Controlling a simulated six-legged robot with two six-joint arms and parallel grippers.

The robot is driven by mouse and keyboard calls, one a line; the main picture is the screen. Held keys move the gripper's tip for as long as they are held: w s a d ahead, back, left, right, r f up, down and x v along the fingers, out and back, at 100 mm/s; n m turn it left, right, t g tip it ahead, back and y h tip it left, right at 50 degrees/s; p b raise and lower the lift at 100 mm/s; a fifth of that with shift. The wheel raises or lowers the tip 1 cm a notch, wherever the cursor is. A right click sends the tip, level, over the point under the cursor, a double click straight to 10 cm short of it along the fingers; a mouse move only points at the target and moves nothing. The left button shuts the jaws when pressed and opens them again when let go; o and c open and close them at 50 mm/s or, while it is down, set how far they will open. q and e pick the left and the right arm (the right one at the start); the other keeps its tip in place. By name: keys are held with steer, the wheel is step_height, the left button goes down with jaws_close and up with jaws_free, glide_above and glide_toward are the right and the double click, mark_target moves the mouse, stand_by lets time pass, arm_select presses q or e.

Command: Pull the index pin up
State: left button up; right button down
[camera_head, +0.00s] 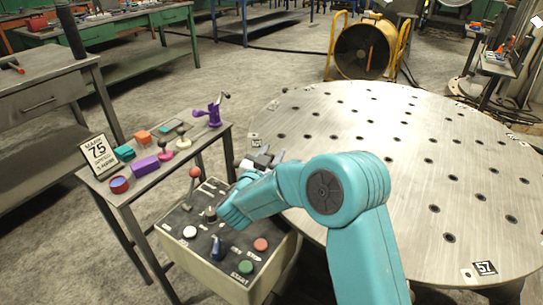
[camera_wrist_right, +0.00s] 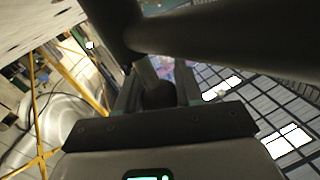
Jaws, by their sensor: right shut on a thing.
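My right gripper (camera_head: 262,160) is at the left rim of the round steel table (camera_head: 375,150), beyond the control box. In the right wrist view its two fingers (camera_wrist_right: 158,92) are shut on a dark round knob (camera_wrist_right: 158,96), which I take to be the index pin's. A short grey shaft (camera_wrist_right: 146,70) runs from the knob towards a dark cylindrical part (camera_wrist_right: 115,25). In the head view the arm and gripper largely hide the pin, so its height cannot be told. My left gripper is not in view.
The control box (camera_head: 215,245), with a red-knobbed lever (camera_head: 194,173) and several buttons, stands close below my right arm. A side table (camera_head: 128,190) with small coloured items is to the left. The round table's top is clear.

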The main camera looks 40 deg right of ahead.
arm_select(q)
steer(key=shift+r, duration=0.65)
arm_select(e)
step_height(320, 180, up, 2)
steer(key=shift+r, duration=0.15)
steer(key=c, duration=0.8)
jaws_free()
steer(key=shift+p, duration=0.3)
steer(key=shift+o, duration=0.2)
steer(key=shift+s+a, duration=0.1)
steer(key=shift+a, duration=0.15)
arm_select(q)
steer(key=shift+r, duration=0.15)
arm_select(e)
steer(key=v, duration=1.5)
steer(key=shift+s+a, duration=0.25)
steer(key=shift+a, duration=0.05)
